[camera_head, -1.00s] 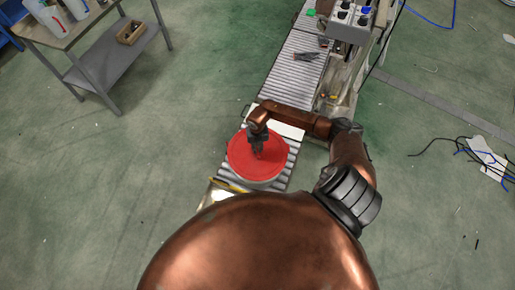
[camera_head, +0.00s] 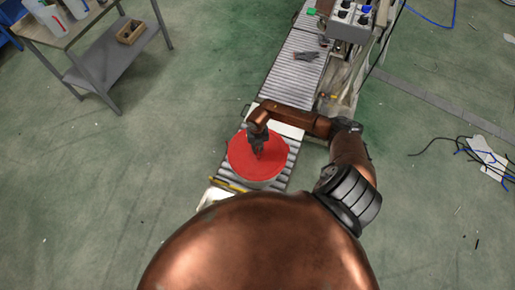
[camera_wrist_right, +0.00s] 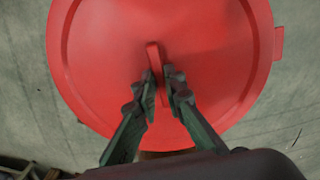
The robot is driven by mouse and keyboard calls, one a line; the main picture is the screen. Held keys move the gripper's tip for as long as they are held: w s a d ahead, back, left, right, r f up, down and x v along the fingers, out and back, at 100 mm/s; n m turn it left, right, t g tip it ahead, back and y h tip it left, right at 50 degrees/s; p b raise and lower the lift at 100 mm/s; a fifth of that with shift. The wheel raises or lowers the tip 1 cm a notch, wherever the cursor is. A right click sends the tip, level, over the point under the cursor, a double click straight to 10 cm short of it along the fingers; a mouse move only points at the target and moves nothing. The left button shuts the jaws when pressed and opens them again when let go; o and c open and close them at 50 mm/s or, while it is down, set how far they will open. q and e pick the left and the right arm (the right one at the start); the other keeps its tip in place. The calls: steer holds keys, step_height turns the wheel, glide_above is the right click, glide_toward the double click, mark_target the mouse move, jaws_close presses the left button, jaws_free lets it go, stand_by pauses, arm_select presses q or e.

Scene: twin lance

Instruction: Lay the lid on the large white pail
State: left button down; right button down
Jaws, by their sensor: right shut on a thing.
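I cannot tell whether the lid is seated or just above the rim. My right gripper (camera_head: 259,151) comes down onto the lid's middle. In the right wrist view the lid (camera_wrist_right: 215,60) fills most of the picture, and my right gripper (camera_wrist_right: 163,92) is shut on its raised handle (camera_wrist_right: 153,57). My left gripper is not in view.
The pail stands at the near end of a roller conveyor (camera_head: 294,77) that runs away to the back. A grey control box (camera_head: 347,27) stands at its right. A table (camera_head: 70,33) with containers stands at the far left. Green floor lies open between.

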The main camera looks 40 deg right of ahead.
steer(key=c, duration=1.9)
jaws_free()
steer(key=shift+c, duration=0.2)
steer(key=shift+o, duration=0.3)
steer(key=o, duration=0.4)
steer(key=shift+r, duration=0.15)
steer(key=shift+r+p, duration=2.85)
steer(key=shift+r, duration=0.55)
